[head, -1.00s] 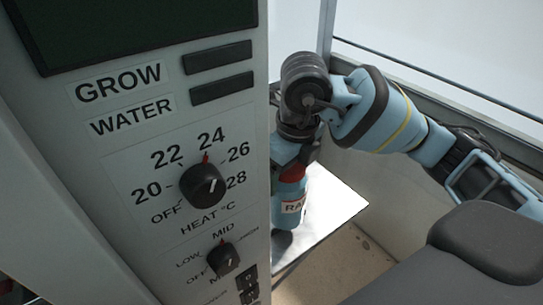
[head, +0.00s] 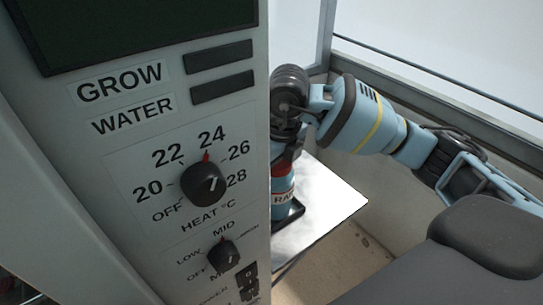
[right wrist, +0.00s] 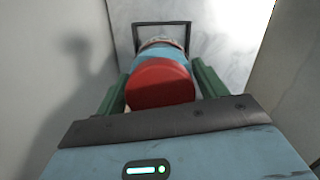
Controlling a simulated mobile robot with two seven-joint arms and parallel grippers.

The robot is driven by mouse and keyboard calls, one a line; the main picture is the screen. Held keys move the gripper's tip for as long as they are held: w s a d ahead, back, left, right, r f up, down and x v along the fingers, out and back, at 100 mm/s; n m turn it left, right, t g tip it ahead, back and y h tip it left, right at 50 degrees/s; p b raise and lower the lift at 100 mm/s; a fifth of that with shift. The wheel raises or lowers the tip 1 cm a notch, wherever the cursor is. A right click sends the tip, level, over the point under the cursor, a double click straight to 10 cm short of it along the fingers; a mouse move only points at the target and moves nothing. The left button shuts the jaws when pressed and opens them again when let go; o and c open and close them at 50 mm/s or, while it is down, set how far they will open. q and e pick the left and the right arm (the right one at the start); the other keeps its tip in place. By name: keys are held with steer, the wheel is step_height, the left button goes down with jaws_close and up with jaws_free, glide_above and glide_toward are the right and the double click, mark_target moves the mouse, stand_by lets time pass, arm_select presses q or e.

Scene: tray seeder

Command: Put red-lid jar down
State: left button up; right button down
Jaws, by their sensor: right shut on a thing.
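The red-lid jar (head: 283,197) is blue with a white label that starts "RA". In the head view it is upright, low behind the edge of the control panel, which hides its left part. In the right wrist view its red lid (right wrist: 160,84) faces me. My right gripper (right wrist: 160,95) is shut on the jar, with a green finger on each side just below the lid. A dark square frame (right wrist: 163,25) shows around the jar's far end; I cannot tell whether the jar touches it. My left gripper is not in view.
The control panel (head: 150,230) with knobs and labels fills the left of the head view, close beside my right arm. A bright white plate (head: 330,205) lies under the jar, bare to its right. A pale wall (head: 405,205) stands at the right.

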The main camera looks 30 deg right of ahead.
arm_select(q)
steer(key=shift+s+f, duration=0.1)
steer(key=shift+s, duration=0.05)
arm_select(e)
steer(key=shift+f, duration=0.2)
steer(key=shift+c, duration=0.8)
jaws_free()
steer(key=r, duration=1.1)
steer(key=shift+s+d+r+p, duration=0.1)
steer(key=shift+s+d+p, duration=0.05)
steer(key=shift+s+p, duration=0.2)
steer(key=shift+s+r, duration=0.15)
steer(key=shift+r, duration=0.35)
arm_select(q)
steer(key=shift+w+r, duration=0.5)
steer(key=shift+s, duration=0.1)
arm_select(e)
steer(key=shift+f, duration=0.1)
